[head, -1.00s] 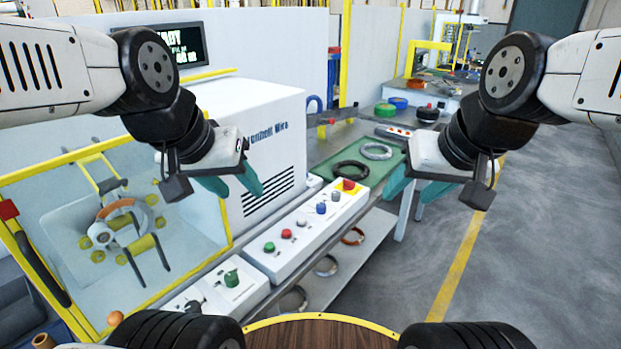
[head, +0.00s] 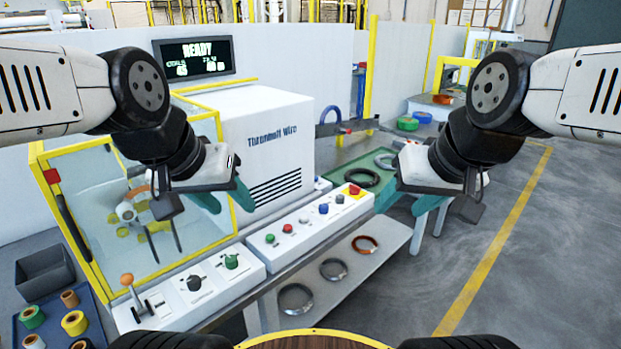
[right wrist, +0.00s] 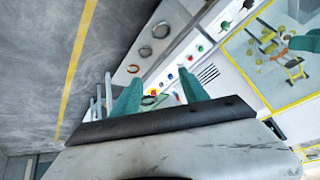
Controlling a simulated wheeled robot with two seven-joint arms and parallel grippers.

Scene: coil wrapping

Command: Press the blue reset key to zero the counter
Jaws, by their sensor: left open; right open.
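The blue reset key (head: 323,208) is a small blue button on the white control panel (head: 310,231), in a row with a green, a red and a grey button and a red button on a yellow plate. The counter display (head: 193,58) reads READY, with smaller digits below that are hard to read. My left gripper (head: 226,198) is open and empty, left of the panel and in front of the machine. My right gripper (head: 430,203) is open and empty, right of the panel's far end. Its teal fingers also show in the right wrist view (right wrist: 161,98). Neither gripper touches the key.
The machine's yellow-framed clear guard (head: 140,195) stands at the left. A lever with an orange knob (head: 127,280) rises from the front panel. Several coils rest on the lower shelf (head: 340,252). Open floor lies right.

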